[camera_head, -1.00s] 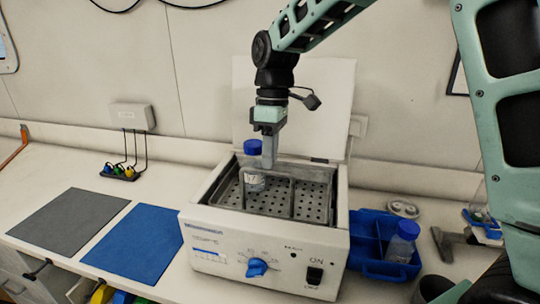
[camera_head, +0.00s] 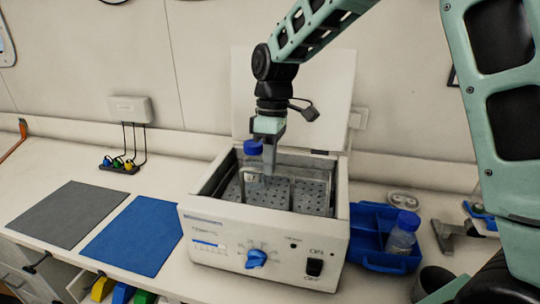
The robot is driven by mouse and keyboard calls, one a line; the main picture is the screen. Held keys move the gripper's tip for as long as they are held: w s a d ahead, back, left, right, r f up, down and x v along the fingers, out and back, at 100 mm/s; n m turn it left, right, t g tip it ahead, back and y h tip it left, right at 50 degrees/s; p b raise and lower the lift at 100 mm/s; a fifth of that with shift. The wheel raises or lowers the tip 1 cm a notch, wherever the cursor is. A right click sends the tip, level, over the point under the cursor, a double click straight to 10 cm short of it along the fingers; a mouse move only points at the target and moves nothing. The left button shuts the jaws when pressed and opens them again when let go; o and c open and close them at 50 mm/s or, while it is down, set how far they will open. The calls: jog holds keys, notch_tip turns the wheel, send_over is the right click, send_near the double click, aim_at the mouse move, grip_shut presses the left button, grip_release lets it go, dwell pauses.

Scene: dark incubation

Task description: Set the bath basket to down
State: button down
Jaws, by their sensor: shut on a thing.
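The water bath (camera_head: 205,228) is a white box on the bench with its lid (camera_head: 318,100) raised behind it. Inside is the grey perforated bath basket (camera_head: 310,195), with a thin upright handle frame. It sits low, inside the bath walls; whether it touches the bottom cannot be seen. My gripper (camera_head: 268,168) points down into the bath, shut on the basket at its handle; the exact contact is small and partly hidden. A bottle with a blue cap (camera_head: 253,147) is upright just left of my gripper, its lower part partly hidden.
A blue caddy (camera_head: 368,225) with a blue-capped bottle (camera_head: 403,235) stands right of the bath. A blue mat (camera_head: 135,235) and a grey mat (camera_head: 66,213) lie flat at left. The bath's front has a blue knob (camera_head: 257,258) and a power switch (camera_head: 314,267).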

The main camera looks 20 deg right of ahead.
notch_tip(320, 180, down, 9)
jog(key=b, duration=0.3)
jog(key=shift+f+b, duration=0.1)
jog(key=shift+b, duration=0.25)
jog(key=c, duration=1.5)
grip_release()
jog(key=shift+f, duration=0.1)
jog(key=w+r, duration=0.1)
jog(key=r, duration=0.4)
jog(key=w+d+r+b, duration=0.1)
jog(key=r, duration=0.5)
jog(key=d+r+b, duration=0.1)
jog(key=r, duration=0.5)
jog(key=shift+w+r, duration=0.15)
jog(key=shift+w, duration=0.25)
